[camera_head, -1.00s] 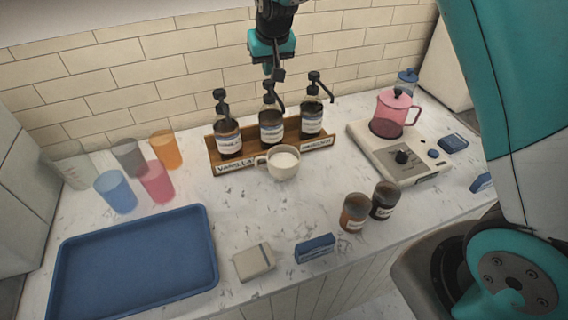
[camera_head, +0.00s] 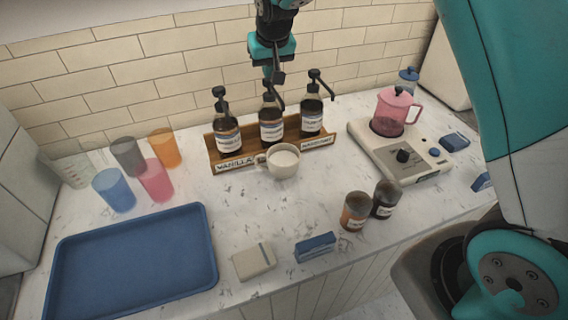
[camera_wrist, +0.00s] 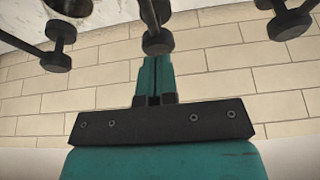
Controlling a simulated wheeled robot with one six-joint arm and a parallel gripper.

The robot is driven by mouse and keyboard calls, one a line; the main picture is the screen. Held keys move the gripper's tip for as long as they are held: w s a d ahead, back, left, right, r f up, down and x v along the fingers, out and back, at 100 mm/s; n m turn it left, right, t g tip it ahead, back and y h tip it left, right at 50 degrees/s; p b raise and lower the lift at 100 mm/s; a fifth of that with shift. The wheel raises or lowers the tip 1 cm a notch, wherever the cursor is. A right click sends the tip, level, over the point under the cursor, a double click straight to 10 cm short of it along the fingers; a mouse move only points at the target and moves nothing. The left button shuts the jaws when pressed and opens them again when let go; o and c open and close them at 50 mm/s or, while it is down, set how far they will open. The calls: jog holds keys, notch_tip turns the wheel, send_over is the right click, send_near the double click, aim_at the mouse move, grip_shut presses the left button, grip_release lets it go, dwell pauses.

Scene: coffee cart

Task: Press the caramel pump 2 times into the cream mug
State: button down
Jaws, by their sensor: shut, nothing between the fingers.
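The cream mug (camera_head: 284,162) stands upright on the counter in front of the middle syrup bottle (camera_head: 271,128), with pale contents and its handle to the left. Three dark pump bottles stand in a wooden rack. The mug hides the middle name plate, so I cannot read which flavour that is. My gripper (camera_head: 273,79) is shut and empty, pointing down at the middle pump head (camera_head: 268,92). In the wrist view, the fingertips (camera_wrist: 155,66) are close to that pump head (camera_wrist: 157,43); I cannot tell whether they touch.
The rack's left plate reads vanilla (camera_head: 235,163); the right pump bottle (camera_head: 312,116) stands close by. A scale with a pink pitcher (camera_head: 388,112) is at right, brown jars (camera_head: 355,212) in front. Coloured cups (camera_head: 115,192) and a blue tray (camera_head: 135,265) are at left.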

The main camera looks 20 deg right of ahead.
jog(key=shift+f+b, duration=0.6)
jog(key=shift+f, duration=0.45)
jog(key=shift+s+r, duration=0.1)
jog(key=shift+r, duration=0.05)
jog(key=shift+r+p, duration=1.1)
jog(key=shift+r, duration=0.35)
jog(key=shift+f, duration=0.15)
jog(key=shift+f+b, duration=1)
jog(key=shift+f, duration=0.4)
jog(key=shift+r+p, duration=1.05)
jog(key=shift+r, duration=0.5)
